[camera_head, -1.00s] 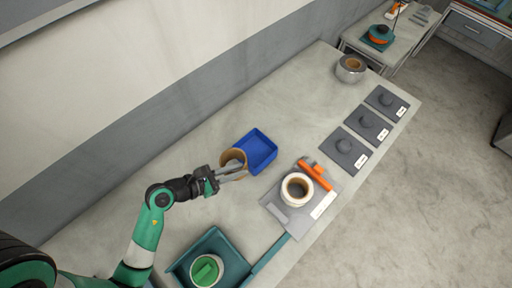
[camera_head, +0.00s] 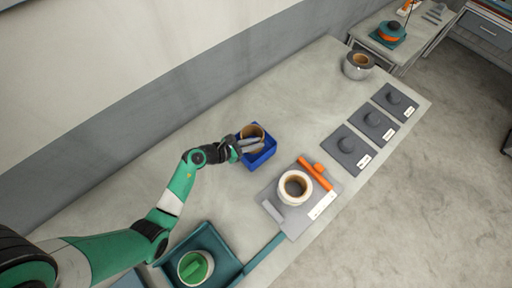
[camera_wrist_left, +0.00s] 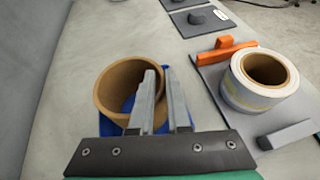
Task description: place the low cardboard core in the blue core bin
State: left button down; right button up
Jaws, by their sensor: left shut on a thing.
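The low cardboard core (camera_head: 253,132) is a short brown tube, held at or over the blue core bin (camera_head: 262,160). My left gripper (camera_head: 250,144) is shut on its wall, one finger inside the tube and one outside. In the left wrist view the core (camera_wrist_left: 117,92) stands left of the fingers (camera_wrist_left: 165,90), its open top facing up. Blue of the bin (camera_wrist_left: 108,127) shows below and around it. Whether the core touches the bin floor cannot be told. My right gripper is in neither view.
A white tape roll (camera_head: 295,187) sits on a grey plate with an orange handle (camera_head: 316,173), right of the bin. A teal tray (camera_head: 215,240) holds a green-centred roll (camera_head: 195,266). Grey plates with knobs (camera_head: 349,147) and a silver roll (camera_head: 358,65) lie farther back.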

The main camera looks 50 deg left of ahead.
pick_arm(q)
jog(key=shift+w+a+f+b, duration=0.15)
jog(key=shift+f+b, duration=0.35)
jog(key=shift+f, duration=0.45)
jog(key=shift+w+d+f+b, duration=0.15)
jog(key=shift+f+b, duration=0.3)
jog(key=shift+f, duration=0.45)
jog(key=shift+a, duration=0.1)
jog(key=shift+f, duration=0.2)
jog(key=c, duration=0.9)
grip_release()
